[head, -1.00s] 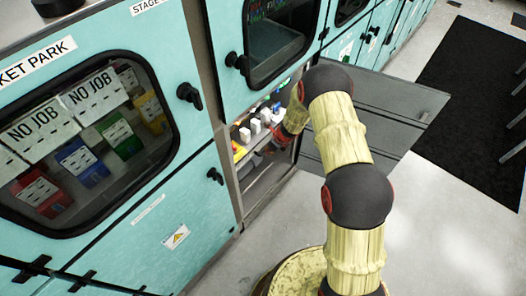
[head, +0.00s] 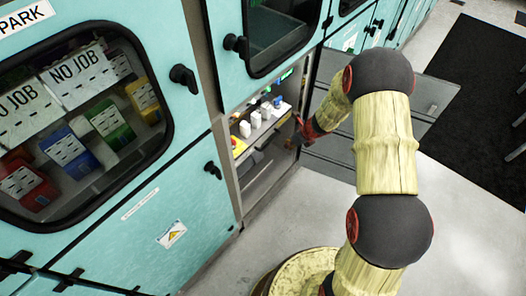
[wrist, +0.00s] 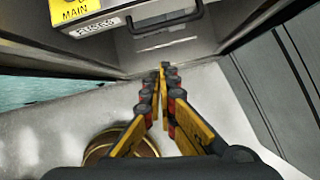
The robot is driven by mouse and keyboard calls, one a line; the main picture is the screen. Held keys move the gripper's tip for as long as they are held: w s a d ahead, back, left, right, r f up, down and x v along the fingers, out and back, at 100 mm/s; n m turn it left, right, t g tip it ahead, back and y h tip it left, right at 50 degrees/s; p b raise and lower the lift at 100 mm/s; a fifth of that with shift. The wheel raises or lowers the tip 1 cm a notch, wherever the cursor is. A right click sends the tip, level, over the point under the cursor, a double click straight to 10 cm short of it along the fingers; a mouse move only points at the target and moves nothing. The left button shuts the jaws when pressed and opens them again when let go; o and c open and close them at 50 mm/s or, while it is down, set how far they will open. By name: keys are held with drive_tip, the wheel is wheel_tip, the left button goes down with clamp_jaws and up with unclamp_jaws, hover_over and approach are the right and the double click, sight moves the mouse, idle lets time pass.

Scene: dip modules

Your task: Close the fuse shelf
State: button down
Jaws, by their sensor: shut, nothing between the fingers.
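The fuse shelf (head: 258,134) carries several white, yellow and blue pieces in the open cabinet bay in the head view. Its front, with a "FUSES" label (wrist: 97,27), shows at the top left of the wrist view. How far it stands out is hard to judge. My gripper (wrist: 164,68) has its fingertips together, with nothing between them. It points at the bay, below and apart from the label and a dark bar handle (wrist: 166,24). In the head view my gripper (head: 294,143) is small and dark, just right of the shelf.
A grey open door panel (head: 425,95) stands right of the bay. Teal cabinets with black latches (head: 184,77) line the left, one with a window onto coloured modules (head: 63,150). The pale floor (head: 470,205) is clear at the right, with a dark mat beyond.

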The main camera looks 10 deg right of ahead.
sight(252, 138)
drive_tip(key=shift+w+a+f+n+t+y+b, duration=0.45)
drive_tip(key=shift+w+a+f+b, duration=0.75)
drive_tip(key=shift+a, duration=0.5)
drive_tip(key=shift+w+a+f+n+t+y+b, duration=0.4)
drive_tip(key=shift+w+a+f+b, duration=0.75)
drive_tip(key=shift+a, duration=0.6)
drive_tip(key=shift+w+a+f+n+t+y+b, duration=0.4)
drive_tip(key=shift+w+a+f+b, duration=0.8)
drive_tip(key=shift+a, duration=0.5)
drive_tip(key=shift+w+r, duration=0.1)
drive_tip(key=shift+r, duration=0.1)
drive_tip(key=w+a, duration=0.1)
drive_tip(key=w, duration=0.1)
drive_tip(key=w+a, duration=0.2)
drive_tip(key=shift+w+a, duration=0.1)
drive_tip(key=shift+a, duration=0.1)
